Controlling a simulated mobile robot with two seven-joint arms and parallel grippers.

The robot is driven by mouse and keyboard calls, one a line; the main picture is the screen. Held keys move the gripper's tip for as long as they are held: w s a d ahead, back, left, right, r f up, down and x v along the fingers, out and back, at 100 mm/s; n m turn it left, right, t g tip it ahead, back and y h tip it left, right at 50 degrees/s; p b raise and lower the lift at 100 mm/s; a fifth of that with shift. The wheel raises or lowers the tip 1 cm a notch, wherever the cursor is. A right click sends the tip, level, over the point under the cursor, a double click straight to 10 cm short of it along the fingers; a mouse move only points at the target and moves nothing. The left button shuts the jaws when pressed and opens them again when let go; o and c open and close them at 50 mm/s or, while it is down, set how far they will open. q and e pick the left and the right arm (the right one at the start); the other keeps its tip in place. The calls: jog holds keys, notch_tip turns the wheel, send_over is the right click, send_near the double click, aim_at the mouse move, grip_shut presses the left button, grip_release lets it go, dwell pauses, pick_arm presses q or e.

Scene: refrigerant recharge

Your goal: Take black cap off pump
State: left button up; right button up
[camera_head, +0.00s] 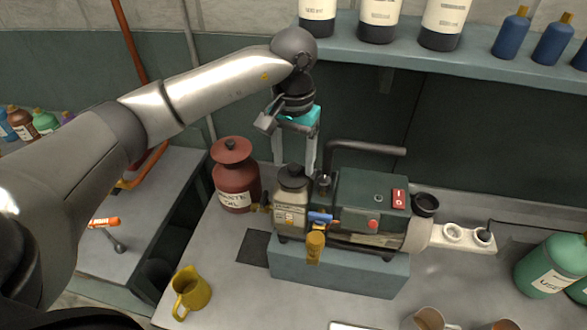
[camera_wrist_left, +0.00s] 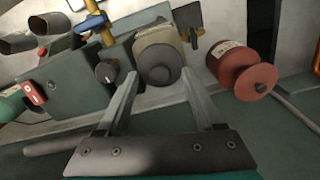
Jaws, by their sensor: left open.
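The pump (camera_head: 370,205) is a dark green unit on a grey-green block on the bench. A round black cap (camera_head: 293,177) tops its beige left section; in the left wrist view the cap (camera_wrist_left: 160,76) looks dark grey and faces the camera. My left gripper (camera_head: 294,163) points down above this section, open. In the left wrist view its two fingers (camera_wrist_left: 159,74) show on either side of the cap, with gaps visible; I cannot tell how far above it they are. A smaller black knob (camera_head: 323,181) stands just right of the cap. My right gripper is not in view.
A red waste oil can (camera_head: 235,180) stands close left of the pump. A blue-handled brass valve (camera_head: 318,226) sits at the pump's front. A shelf (camera_head: 440,62) with bottles runs behind. A yellow jug (camera_head: 190,293) stands front left; green cylinders (camera_head: 550,268) stand at the right.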

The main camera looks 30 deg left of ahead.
pick_arm(q)
jog(key=shift+f, duration=0.25)
jog(key=shift+c, duration=0.4)
grip_shut()
